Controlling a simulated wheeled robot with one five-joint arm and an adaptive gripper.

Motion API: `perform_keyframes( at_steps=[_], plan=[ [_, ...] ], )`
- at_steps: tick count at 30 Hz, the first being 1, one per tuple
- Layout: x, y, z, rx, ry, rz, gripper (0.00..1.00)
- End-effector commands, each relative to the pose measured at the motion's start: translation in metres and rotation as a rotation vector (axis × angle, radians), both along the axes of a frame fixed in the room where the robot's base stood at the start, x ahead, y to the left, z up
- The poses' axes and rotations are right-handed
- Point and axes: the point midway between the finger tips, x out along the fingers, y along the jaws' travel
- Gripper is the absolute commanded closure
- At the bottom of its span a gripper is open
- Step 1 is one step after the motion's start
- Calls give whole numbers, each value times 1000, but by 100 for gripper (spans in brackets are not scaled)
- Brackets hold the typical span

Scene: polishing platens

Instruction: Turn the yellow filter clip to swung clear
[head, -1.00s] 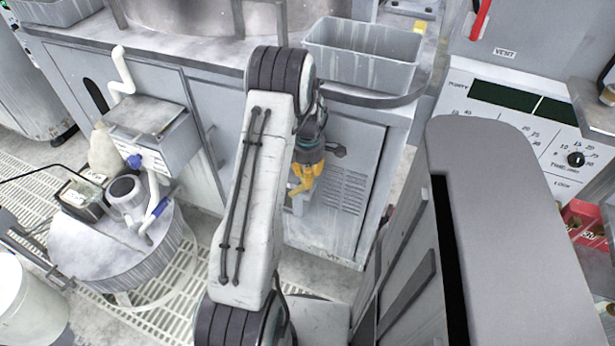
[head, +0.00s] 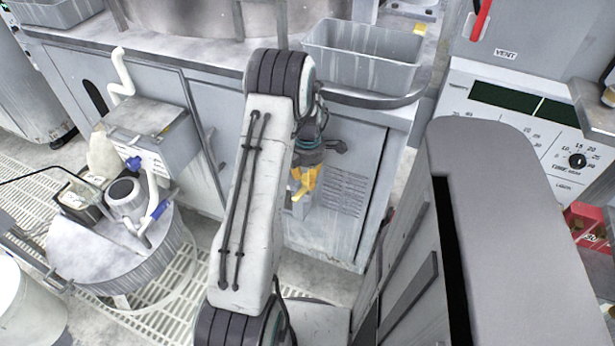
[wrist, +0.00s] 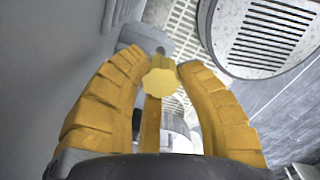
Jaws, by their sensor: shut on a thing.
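The yellow filter clip (wrist: 160,82) shows in the wrist view as a pale yellow scalloped head with a narrow yellow bar below it. In the head view my gripper (head: 304,182) is low in front of the grey cabinet, partly behind my arm. There I cannot tell the clip apart from the yellow fingers.
A round grey housing with a slotted grille (wrist: 272,38) is close at upper right in the wrist view. The cabinet's vented panel (head: 345,190) stands behind the gripper. A grey bin (head: 362,60) sits on the bench above. A round drum table (head: 90,245) stands at left.

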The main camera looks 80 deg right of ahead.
Motion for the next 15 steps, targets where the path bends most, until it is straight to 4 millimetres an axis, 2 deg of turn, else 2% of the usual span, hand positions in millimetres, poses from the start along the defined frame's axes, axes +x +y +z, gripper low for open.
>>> perform_keyframes(
  at_steps=[1,9,15],
  plan=[
    [-2,1,-2,4,-1,-5,65],
    [-1,0,-1,1,-1,-3,41],
    [-1,0,0,0,0,-2,41]
  ],
)
